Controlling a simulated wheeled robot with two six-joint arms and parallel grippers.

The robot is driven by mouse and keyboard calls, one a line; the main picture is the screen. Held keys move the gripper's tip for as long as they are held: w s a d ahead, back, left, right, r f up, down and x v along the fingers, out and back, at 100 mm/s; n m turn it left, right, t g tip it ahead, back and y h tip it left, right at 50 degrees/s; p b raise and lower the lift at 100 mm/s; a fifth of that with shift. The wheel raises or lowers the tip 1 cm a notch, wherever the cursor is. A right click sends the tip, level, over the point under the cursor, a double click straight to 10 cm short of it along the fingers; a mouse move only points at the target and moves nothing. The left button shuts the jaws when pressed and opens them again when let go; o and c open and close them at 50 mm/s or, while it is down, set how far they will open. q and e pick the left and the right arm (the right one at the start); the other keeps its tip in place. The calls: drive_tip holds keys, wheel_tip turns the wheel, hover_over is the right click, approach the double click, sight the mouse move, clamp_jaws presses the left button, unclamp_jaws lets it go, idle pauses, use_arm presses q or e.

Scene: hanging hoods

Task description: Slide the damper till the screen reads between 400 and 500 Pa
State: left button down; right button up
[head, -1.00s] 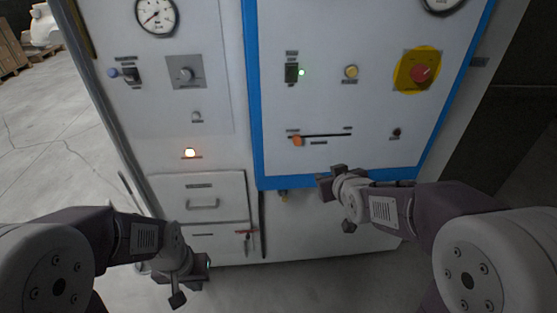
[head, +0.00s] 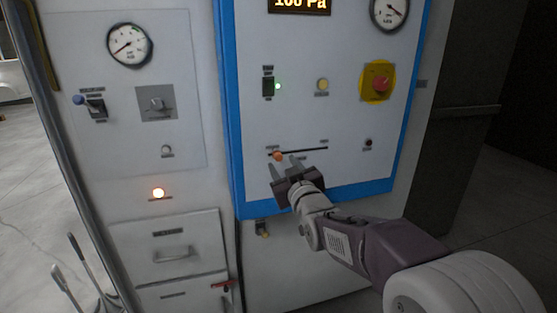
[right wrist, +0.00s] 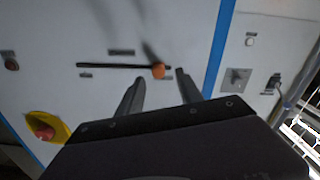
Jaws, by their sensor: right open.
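The damper slider's orange knob (head: 277,155) sits at the left end of a dark horizontal slot (head: 305,151) on the blue-framed panel. The screen (head: 299,4) at the top edge is partly cut off and reads about 100 Pa. My right gripper (head: 284,168) is open, just below and beside the knob, fingers pointing at the panel. In the right wrist view the orange knob (right wrist: 158,71) shows beyond and between the two open fingertips (right wrist: 160,78); I cannot tell whether they touch it. My left gripper is out of view.
A black knob (head: 368,143) lies right of the slot.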

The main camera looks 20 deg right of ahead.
sight(279, 159)
drive_tip(key=w, duration=0.4)
drive_tip(key=shift+w+d+f+p, duration=0.1)
drive_tip(key=shift+w+p, duration=0.25)
clamp_jaws()
idle(1.0)
